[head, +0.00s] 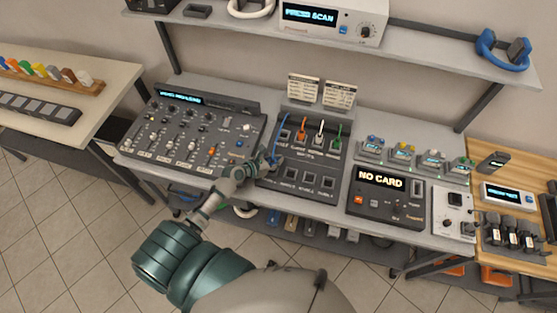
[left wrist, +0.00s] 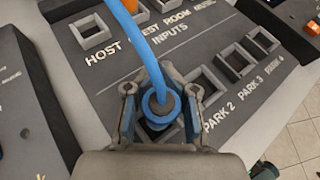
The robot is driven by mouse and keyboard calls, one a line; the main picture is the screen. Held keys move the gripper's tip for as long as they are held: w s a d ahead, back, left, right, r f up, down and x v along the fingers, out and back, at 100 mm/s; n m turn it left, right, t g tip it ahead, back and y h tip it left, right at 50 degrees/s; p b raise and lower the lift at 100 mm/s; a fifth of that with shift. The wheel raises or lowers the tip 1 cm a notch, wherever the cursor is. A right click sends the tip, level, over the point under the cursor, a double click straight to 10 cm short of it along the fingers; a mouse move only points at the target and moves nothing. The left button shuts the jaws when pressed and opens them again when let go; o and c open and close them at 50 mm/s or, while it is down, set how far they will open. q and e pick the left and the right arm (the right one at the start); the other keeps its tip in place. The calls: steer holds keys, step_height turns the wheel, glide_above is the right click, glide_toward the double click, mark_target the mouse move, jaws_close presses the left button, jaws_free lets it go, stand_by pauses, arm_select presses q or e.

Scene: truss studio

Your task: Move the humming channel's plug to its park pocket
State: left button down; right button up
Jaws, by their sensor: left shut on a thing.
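The blue plug (left wrist: 153,106) with its blue cable (left wrist: 147,45) is between the fingers of my left gripper (left wrist: 161,98), which is shut on it. In the head view my left gripper (head: 271,163) is at the left side of the patch panel (head: 262,181), near the park row. The Host input socket (left wrist: 93,33) is empty. The plug is over or at the first park pocket, which the gripper mostly hides; I cannot tell whether it is seated. Orange (head: 301,134), white (head: 319,134) and green (head: 337,140) plugs stand in the other inputs. My right gripper is out of view.
A mixer (head: 190,135) stands left of the panel, and a box reading "NO CARD" (head: 381,182) stands right. The park 2, park 3 (left wrist: 236,61) and park 4 pockets look empty. A shelf (head: 430,55) crosses above the table.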

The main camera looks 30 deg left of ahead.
arm_select(q)
steer(key=shift+a+f, duration=0.2)
steer(key=shift+f, duration=0.3)
steer(key=shift+a, duration=0.15)
steer(key=shift+d+r, duration=0.1)
steer(key=shift+d, duration=0.15)
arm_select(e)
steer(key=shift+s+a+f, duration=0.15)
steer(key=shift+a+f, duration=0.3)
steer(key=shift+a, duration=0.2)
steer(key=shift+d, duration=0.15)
arm_select(q)
steer(key=shift+a, duration=0.15)
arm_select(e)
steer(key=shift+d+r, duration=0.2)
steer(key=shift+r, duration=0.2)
